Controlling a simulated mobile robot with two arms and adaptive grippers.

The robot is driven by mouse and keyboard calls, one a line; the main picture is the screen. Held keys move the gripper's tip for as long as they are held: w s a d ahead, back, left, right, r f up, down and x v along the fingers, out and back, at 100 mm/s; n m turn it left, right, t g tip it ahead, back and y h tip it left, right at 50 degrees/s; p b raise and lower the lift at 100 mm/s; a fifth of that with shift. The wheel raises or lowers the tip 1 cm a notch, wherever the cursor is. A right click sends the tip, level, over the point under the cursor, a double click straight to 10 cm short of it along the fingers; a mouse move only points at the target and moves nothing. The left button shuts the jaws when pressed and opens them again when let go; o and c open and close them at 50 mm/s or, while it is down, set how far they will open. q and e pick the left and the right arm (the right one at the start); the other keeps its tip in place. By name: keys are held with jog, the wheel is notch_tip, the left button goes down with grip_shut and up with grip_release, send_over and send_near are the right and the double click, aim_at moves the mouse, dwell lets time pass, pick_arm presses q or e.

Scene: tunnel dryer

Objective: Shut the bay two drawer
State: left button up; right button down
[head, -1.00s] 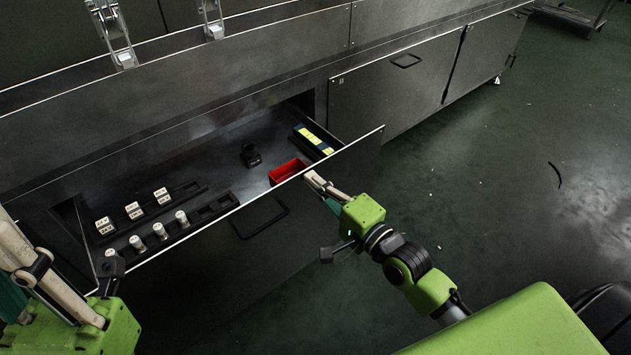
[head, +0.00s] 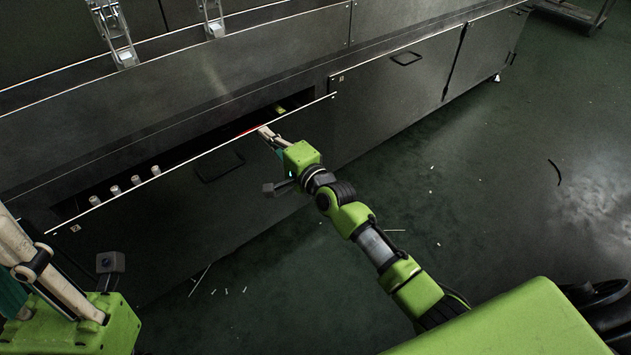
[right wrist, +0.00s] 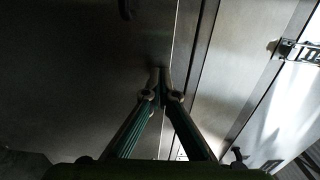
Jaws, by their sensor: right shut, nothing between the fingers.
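The bay two drawer, with a "2" mark at its front's left end, has a dark front panel (head: 150,225) and a bar handle (head: 219,165). It stands partly open, with a narrow gap between its top edge and the cabinet. My right gripper (head: 263,132) is shut and empty, its fingertips at the top edge of the front, right of the handle. In the right wrist view the closed fingertips (right wrist: 161,76) are against or very near the panel's edge; contact is unclear. My left gripper is partly in view at the lower left, away from the drawer; its fingertips are unclear.
In the gap show several pale cylinders (head: 115,190), a sliver of the red bin (head: 252,130) and a yellow-green item (head: 280,109). A closed neighbouring cabinet front (head: 390,95) stands to the right. The green floor (head: 480,210) is mostly clear, with thin pale scraps.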

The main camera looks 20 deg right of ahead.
jog(key=shift+b+x, duration=0.45)
jog(key=shift+x, duration=1.45)
jog(key=shift+s, duration=0.1)
